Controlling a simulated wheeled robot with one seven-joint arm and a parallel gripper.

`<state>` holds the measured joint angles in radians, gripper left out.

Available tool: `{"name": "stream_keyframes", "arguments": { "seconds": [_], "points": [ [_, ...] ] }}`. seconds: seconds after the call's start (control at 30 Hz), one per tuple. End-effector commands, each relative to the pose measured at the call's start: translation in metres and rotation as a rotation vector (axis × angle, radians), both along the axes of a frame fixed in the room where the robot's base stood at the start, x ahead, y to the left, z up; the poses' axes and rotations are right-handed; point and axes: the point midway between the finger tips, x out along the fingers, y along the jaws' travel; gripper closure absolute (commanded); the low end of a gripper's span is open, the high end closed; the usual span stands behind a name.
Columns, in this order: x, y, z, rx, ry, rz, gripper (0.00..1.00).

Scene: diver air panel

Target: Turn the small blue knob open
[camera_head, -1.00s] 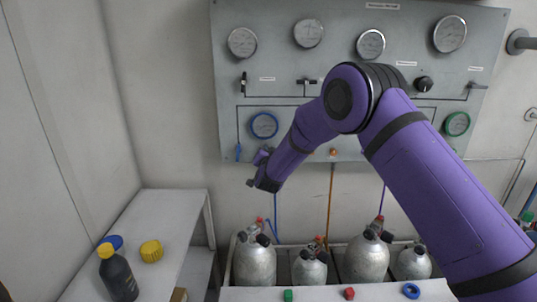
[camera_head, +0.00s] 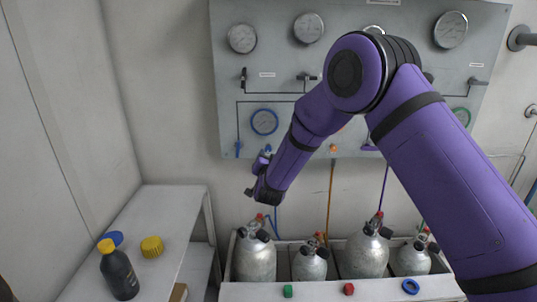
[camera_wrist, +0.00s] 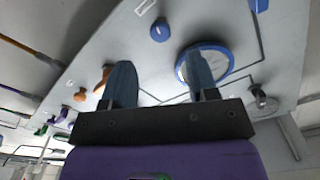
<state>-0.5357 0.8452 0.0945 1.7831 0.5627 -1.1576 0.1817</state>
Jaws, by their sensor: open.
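In the wrist view a small round blue knob (camera_wrist: 160,31) sits on the grey panel (camera_wrist: 225,22), beside a blue-rimmed gauge (camera_wrist: 229,60). My gripper (camera_wrist: 158,65) has its two fingers spread with nothing between them. The knob shows beyond the gap between the fingertips, and the right finger overlaps the gauge. In the head view the blue-rimmed gauge (camera_head: 264,122) is at the panel's lower left. My gripper (camera_head: 262,165) is just below it. I cannot tell from the frames how far the fingers are from the panel.
Several gas cylinders (camera_head: 256,262) stand in a rack below the panel, with hoses rising behind them. A side table (camera_head: 172,207) at left holds a dark bottle (camera_head: 119,275) and a yellow cap (camera_head: 152,247). Orange fittings (camera_wrist: 81,96) lie left of the fingers in the wrist view.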

Motion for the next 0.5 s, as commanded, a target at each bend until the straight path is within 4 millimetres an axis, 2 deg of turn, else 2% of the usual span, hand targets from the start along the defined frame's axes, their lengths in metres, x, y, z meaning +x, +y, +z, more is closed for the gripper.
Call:
{"name": "stream_keyframes", "arguments": {
  "seconds": [0.1,0.2,0.5],
  "points": [
    [-0.017,-0.001,0.000,0.001,0.000,0.001,0.46],
    [-0.026,-0.002,0.000,0.001,0.000,0.000,0.46],
    [-0.032,-0.003,0.000,0.001,0.001,-0.001,0.46]
  ]
}}
